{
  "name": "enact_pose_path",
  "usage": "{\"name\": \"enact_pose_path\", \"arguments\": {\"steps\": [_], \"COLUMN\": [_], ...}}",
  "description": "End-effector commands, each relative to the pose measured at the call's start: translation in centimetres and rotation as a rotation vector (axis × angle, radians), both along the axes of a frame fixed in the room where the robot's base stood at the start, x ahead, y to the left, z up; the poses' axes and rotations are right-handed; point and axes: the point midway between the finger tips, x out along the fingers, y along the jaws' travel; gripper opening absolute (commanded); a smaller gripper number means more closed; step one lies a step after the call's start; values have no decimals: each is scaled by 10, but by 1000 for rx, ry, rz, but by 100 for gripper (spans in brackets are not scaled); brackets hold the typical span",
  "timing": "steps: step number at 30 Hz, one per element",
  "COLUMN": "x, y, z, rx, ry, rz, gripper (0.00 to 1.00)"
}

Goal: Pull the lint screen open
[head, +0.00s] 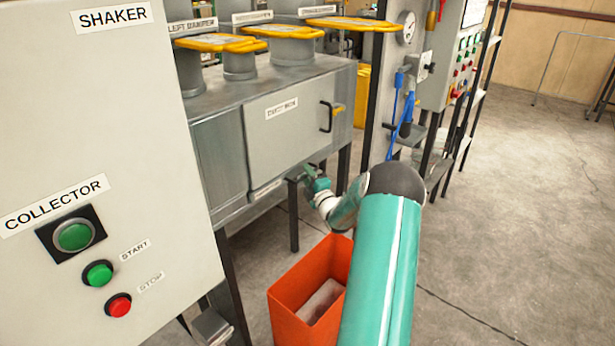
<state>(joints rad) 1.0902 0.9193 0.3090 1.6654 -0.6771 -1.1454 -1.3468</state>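A grey metal box with a hinged front door (290,130) stands left of centre in the head view. The door is closed and has a black handle with a yellow latch on its right side. A low strip with a small label (267,190) runs under the door. It may be the lint screen front, but the label is too small to read. My gripper (309,173) is at the right end of this strip, below the door handle. Its fingers are small and partly merged with a dark bracket, so I cannot tell whether they touch anything.
An orange bin (292,296) stands on the floor below, partly behind my arm. A collector panel (95,190) with buttons fills the left. Yellow-handled slide valves (282,31) sit above the box. A post with blue hoses (398,115) is to the right. Open floor lies at far right.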

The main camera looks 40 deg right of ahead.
Motion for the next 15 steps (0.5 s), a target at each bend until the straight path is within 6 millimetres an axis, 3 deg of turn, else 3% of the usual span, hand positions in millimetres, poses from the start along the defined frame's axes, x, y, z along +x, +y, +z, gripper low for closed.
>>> {"name": "enact_pose_path", "arguments": {"steps": [1, 6, 15], "x": [0, 0, -3], "y": [0, 0, 0], "z": [0, 0, 0], "rx": [0, 0, -1], "ry": [0, 0, 0], "rz": [0, 0, 0], "gripper": [30, 0, 0]}}
